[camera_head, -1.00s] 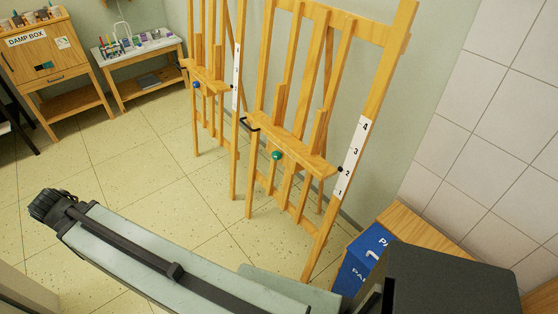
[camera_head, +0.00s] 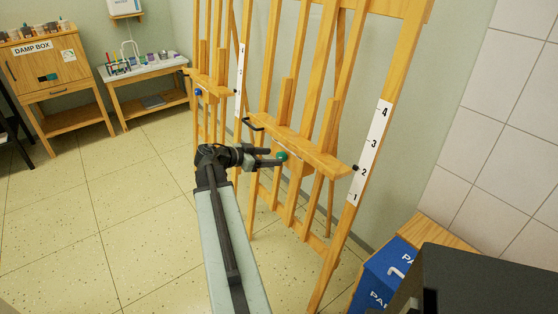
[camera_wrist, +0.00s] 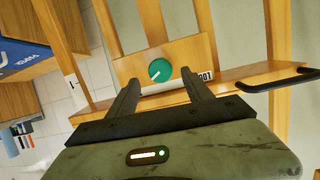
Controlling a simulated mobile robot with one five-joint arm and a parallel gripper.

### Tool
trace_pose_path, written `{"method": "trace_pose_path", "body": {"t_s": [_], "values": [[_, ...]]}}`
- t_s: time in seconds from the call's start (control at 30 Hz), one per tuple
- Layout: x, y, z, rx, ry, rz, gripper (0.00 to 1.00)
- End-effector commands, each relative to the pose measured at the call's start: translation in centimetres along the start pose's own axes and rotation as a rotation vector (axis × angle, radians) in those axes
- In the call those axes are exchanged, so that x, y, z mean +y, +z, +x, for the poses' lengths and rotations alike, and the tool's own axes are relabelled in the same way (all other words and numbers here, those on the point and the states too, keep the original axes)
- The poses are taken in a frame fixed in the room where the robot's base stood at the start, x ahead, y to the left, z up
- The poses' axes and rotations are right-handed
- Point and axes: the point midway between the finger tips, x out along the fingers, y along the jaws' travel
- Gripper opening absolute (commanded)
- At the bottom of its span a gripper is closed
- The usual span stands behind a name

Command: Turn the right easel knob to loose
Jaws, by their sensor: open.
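The right easel (camera_head: 318,160) is light wood and carries a green knob (camera_head: 282,156) under its ledge, plus a white number strip on its right post. In the wrist view the green knob (camera_wrist: 159,70) is round with a white pointer line, on a wooden board beside a partly hidden white label. My gripper (camera_head: 270,157) is at the knob's left in the head view. In the wrist view my gripper's fingers (camera_wrist: 160,86) are spread, with the knob between and beyond their tips. I cannot tell whether either finger touches it.
A left easel (camera_head: 215,85) with a blue knob (camera_head: 198,92) stands behind. A black handle (camera_head: 252,123) sticks out from the right easel's ledge. A blue paper bin (camera_head: 388,275) stands at the lower right. The tiled floor (camera_head: 130,215) at left is clear.

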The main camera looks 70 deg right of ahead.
Motion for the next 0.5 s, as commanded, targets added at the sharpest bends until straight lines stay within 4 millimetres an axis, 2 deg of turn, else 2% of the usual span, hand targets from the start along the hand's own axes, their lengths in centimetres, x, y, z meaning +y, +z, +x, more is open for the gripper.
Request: {"method": "trace_pose_path", "body": {"t_s": [0.03, 0.2, 0.5], "values": [[-0.1, 0.4, 1.2, 0.000, 0.001, 0.000, 0.59], [-0.1, 0.2, 3.4, -0.001, 0.000, -0.001, 0.59], [0.0, 0.1, 3.9, -0.001, -0.001, -0.001, 0.59]]}}
